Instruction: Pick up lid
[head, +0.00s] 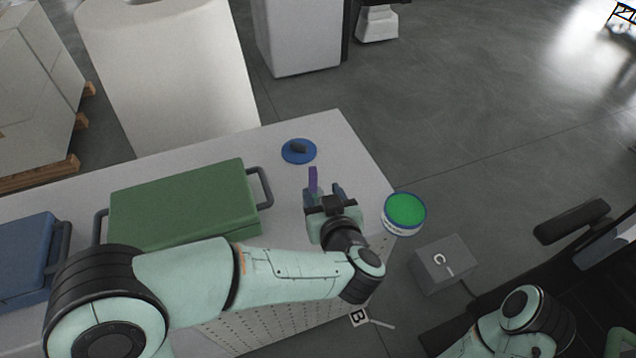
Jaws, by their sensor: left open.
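A round blue lid (299,151) with a dark knob lies flat on the white table, near its far edge. My left gripper (325,182) is open and empty. In the picture it is just below and slightly right of the lid, apart from it, with its fingers pointing toward the far side. One finger looks purple, the other dark blue.
A green case (183,205) with dark handles and a blue case (25,258) stand on the table (345,130). A round tub with a green top (405,211) is at the right edge.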

